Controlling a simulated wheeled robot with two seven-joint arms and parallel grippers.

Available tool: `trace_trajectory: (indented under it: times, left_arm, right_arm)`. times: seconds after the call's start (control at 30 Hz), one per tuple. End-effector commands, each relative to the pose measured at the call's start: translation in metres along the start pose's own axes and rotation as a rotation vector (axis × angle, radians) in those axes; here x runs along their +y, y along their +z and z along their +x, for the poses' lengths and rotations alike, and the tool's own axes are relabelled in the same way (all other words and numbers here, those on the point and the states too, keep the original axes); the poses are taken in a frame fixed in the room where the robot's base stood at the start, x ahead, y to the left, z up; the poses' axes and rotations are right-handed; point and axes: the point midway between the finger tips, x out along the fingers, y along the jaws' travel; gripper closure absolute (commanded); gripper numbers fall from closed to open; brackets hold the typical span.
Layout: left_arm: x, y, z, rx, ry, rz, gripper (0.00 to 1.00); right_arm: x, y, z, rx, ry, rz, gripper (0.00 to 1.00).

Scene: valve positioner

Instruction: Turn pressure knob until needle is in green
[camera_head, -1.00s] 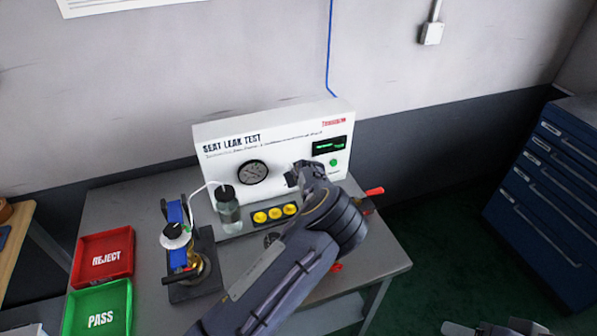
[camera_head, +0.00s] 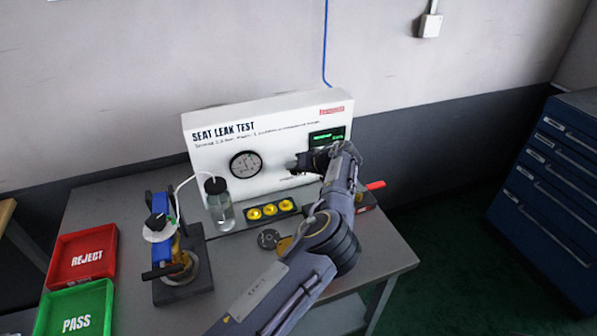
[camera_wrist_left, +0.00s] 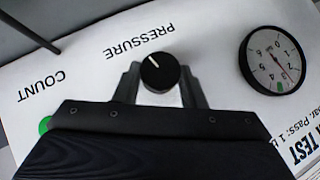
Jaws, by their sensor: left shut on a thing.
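The black pressure knob (camera_wrist_left: 157,70) with a white pointer line sits beside the word PRESSURE on the white test panel (camera_head: 240,116). My left gripper (camera_head: 300,163) is at the panel's front, its two fingers shut on either side of the knob. The gripper mostly hides the knob in the head view. The round pressure gauge (camera_head: 246,164) is left of the gripper in the head view. My right gripper is not in view.
A water bottle (camera_head: 220,207) and yellow cups (camera_head: 270,211) stand before the panel. A blue valve assembly (camera_head: 160,206) is further left. The red REJECT tray (camera_head: 70,275) and green PASS tray (camera_head: 100,318) lie at the table's left. A red-handled item (camera_head: 375,186) is right of my arm.

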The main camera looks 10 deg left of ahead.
Motion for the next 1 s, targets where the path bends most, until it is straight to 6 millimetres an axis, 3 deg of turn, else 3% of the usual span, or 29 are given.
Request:
trace_trajectory:
  times: [0.53, 0.57, 0.7, 1.0]
  left_arm:
    - [0.0016, 0.0031, 0.0015, -0.008, -0.015, 0.019, 0.86]
    - [0.0016, 0.0031, 0.0015, -0.008, -0.016, 0.019, 0.59]
    - [0.0011, 0.0024, 0.0014, -0.006, -0.016, 0.019, 0.41]
    - [0.0008, 0.0012, -0.0009, -0.003, -0.016, 0.017, 0.41]
  right_arm:
    - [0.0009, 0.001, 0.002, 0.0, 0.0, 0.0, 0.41]
    - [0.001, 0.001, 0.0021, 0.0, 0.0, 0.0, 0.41]
    - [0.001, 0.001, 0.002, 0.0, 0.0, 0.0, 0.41]
    - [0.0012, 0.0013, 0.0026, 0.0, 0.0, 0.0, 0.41]
